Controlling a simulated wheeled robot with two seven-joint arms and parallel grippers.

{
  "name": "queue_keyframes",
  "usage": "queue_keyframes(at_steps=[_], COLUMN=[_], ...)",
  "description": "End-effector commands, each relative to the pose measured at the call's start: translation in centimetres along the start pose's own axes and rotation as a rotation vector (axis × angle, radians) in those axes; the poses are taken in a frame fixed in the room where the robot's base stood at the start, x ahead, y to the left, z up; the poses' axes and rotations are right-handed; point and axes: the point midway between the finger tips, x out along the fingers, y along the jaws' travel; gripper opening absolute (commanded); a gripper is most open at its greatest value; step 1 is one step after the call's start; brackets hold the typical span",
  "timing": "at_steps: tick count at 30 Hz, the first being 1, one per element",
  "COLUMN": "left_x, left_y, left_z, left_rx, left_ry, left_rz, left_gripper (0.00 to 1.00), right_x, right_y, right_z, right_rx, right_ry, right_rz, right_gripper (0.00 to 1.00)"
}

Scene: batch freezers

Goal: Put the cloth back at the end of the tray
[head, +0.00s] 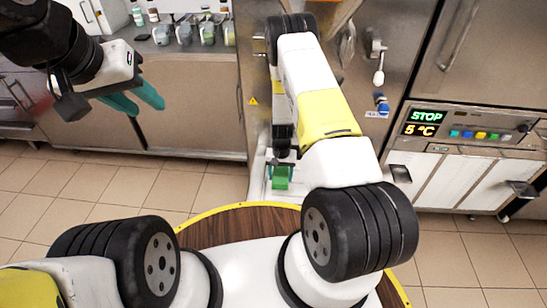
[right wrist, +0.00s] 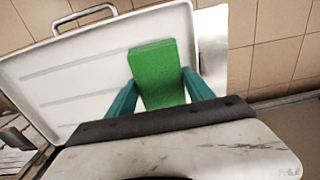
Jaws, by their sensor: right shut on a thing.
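The green cloth (right wrist: 158,72) is a folded block between the teal fingers of my right gripper (right wrist: 160,80), which is shut on it. The cloth also shows in the head view (head: 281,184), below my right arm. The white tray (right wrist: 60,92), with a raised rim and a metal handle, lies under the cloth in the right wrist view; its pale edge also shows in the head view (head: 257,178). I cannot tell whether the cloth touches the tray floor. My left gripper (head: 149,110) is open and empty at the upper left, its teal fingers apart.
A steel machine with a STOP display (head: 428,117) stands at the right. A counter (head: 190,62) with several cups and bottles stands behind my left gripper. The tiled floor (head: 95,190) at the left is clear.

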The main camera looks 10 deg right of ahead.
Motion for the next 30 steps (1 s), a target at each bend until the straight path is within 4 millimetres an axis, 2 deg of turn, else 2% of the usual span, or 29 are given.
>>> queue_keyframes(at_steps=[6,17,18,21,30], left_x=[0.0,0.0,0.0,0.0,0.0], left_y=[0.0,0.0,0.0,0.0,0.0], left_z=[0.0,0.0,0.0,0.0,0.0], left_rx=[0.0,0.0,0.0,0.0,0.0], left_ry=[0.0,0.0,0.0,0.0,0.0], left_rz=[0.0,0.0,0.0,0.0,0.0], left_gripper=[0.36,0.36,0.36,0.36,0.36], right_x=[3.3,3.8,3.8,3.8,3.7], right_y=[0.1,0.0,0.0,0.0,0.0], right_z=[0.0,0.0,0.0,0.0,0.0], right_rx=[0.0,0.0,0.0,0.0,0.0], right_ry=[-0.002,0.0,0.001,0.001,0.001], right_rz=[0.001,0.0,0.0,0.0,0.0], right_gripper=[0.17,0.17,0.65,0.83,0.83])
